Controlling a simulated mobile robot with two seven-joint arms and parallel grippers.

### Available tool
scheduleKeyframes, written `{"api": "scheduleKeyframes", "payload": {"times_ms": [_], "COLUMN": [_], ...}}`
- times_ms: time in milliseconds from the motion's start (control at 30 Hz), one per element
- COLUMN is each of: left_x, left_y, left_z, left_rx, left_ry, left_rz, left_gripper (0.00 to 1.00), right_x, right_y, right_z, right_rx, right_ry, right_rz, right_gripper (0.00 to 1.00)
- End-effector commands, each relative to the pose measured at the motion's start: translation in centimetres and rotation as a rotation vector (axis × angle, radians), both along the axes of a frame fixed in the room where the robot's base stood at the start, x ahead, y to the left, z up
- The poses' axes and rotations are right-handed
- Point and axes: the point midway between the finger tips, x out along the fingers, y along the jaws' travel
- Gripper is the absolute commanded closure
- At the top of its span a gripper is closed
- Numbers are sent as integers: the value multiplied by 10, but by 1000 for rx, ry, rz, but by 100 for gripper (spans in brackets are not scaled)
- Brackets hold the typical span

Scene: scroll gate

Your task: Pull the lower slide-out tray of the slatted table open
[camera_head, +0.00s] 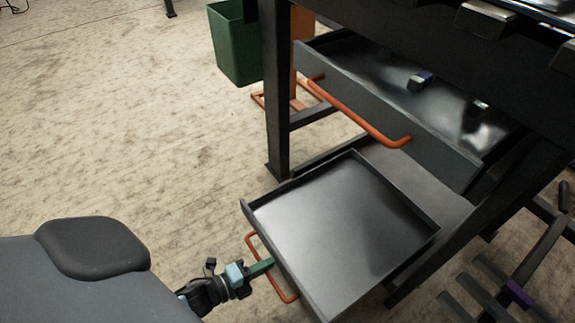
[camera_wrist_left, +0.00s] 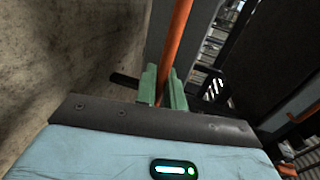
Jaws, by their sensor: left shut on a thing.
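The lower slide-out tray (camera_head: 340,225) of the dark slatted table (camera_head: 278,110) is pulled out towards me, and its flat grey floor is empty. Its orange bar handle (camera_head: 286,294) is on the front face. My left gripper (camera_head: 268,265) is at this handle, with its green fingers on the bar. In the left wrist view the orange handle (camera_wrist_left: 178,45) runs between the green fingers of my left gripper (camera_wrist_left: 163,88), which are shut on it. My right gripper is not in view.
A green bin (camera_head: 235,45) stands behind at the left. Dark bars (camera_head: 490,285) lie at the lower right. The floor at the left is clear.

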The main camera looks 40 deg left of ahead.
Motion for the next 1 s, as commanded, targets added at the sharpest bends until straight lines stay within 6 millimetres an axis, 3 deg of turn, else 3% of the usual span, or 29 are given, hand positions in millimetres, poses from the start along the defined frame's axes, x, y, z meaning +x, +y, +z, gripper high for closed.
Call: {"api": "scheduleKeyframes", "payload": {"times_ms": [100,300,767,800,833,1000], "left_x": [-24,-46,-52,-51,-51,-51], "left_y": [9,17,20,20,20,19], "left_z": [1,1,0,0,0,0], "left_rx": [0,0,0,0,0,0], "left_ry": [0,-1,-2,-2,-2,-2], "left_rz": [1,1,1,1,1,1], "left_gripper": [100,100,100,87,83,83], "right_x": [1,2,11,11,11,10], "right_y": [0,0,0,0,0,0], "right_z": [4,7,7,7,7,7], "right_rx": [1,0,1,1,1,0], "right_ry": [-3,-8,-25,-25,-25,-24], "right_rz": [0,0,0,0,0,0], "right_gripper": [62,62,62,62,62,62]}}
